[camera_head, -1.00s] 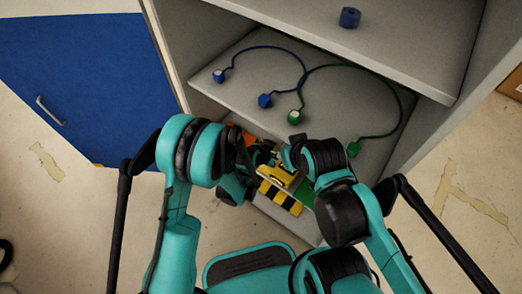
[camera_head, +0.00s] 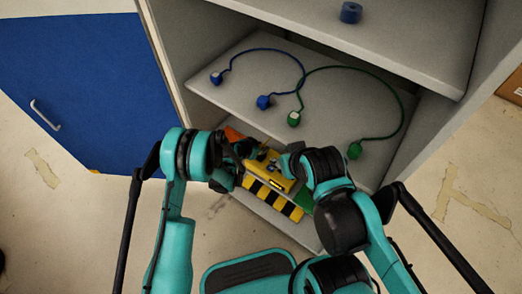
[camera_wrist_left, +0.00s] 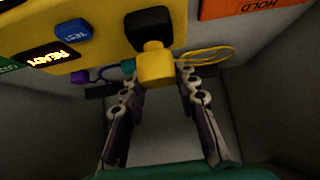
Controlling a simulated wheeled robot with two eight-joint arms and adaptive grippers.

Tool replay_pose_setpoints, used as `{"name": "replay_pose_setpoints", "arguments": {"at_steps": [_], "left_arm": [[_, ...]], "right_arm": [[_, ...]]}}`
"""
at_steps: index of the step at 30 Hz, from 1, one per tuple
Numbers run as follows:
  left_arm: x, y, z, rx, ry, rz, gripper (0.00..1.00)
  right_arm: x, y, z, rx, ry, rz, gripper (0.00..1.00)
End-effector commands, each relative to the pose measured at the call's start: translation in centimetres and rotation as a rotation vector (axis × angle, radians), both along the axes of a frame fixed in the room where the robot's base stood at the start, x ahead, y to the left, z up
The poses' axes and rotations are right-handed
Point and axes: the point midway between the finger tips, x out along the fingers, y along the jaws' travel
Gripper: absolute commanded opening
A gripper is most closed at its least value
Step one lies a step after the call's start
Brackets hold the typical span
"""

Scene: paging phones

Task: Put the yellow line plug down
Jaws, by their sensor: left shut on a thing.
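The yellow line plug (camera_wrist_left: 155,68) shows in the left wrist view between the two fingers of my left gripper (camera_wrist_left: 158,85), which is shut on it. A black piece (camera_wrist_left: 150,28) on the yellow panel (camera_wrist_left: 105,35) lies right against the plug in the picture; I cannot tell whether they are joined. A thin yellow cord (camera_wrist_left: 210,55) loops to the right of the plug. In the head view my left gripper (camera_head: 246,149) is over the yellow unit and mostly hidden by my arm. My right gripper's fingertips are hidden.
The yellow unit (camera_head: 270,171) has a black-and-yellow striped front and sits on the lower shelf. The orange HOLD plate (camera_wrist_left: 255,8) is beside it. Blue (camera_head: 263,102) and green (camera_head: 294,118) plugs with cords lie on the shelf above. A blue cabinet door (camera_head: 75,85) stands left.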

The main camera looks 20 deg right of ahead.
Motion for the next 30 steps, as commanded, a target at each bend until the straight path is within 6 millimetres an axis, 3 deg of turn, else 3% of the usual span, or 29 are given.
{"name": "replay_pose_setpoints", "arguments": {"at_steps": [2,16,17,19,30], "left_arm": [[-0.02,-0.01,-1.39,0.000,0.000,0.000,0.00],[-0.03,-0.01,-1.85,0.000,0.000,0.000,0.00],[-0.03,-0.01,-1.89,0.000,0.000,0.000,0.32],[-0.03,-0.01,-1.85,0.000,0.000,0.000,0.50],[-0.03,-0.01,-1.48,0.000,0.000,0.000,0.50]], "right_arm": [[-0.01,0.00,-0.88,0.000,0.000,0.000,0.40],[0.00,0.00,-0.67,0.000,0.000,0.000,0.40],[0.00,0.00,-0.67,0.000,0.000,0.000,0.40],[0.00,0.00,-0.67,0.000,0.000,0.000,0.40],[-0.01,0.00,-0.67,0.000,0.000,0.000,0.40]]}}
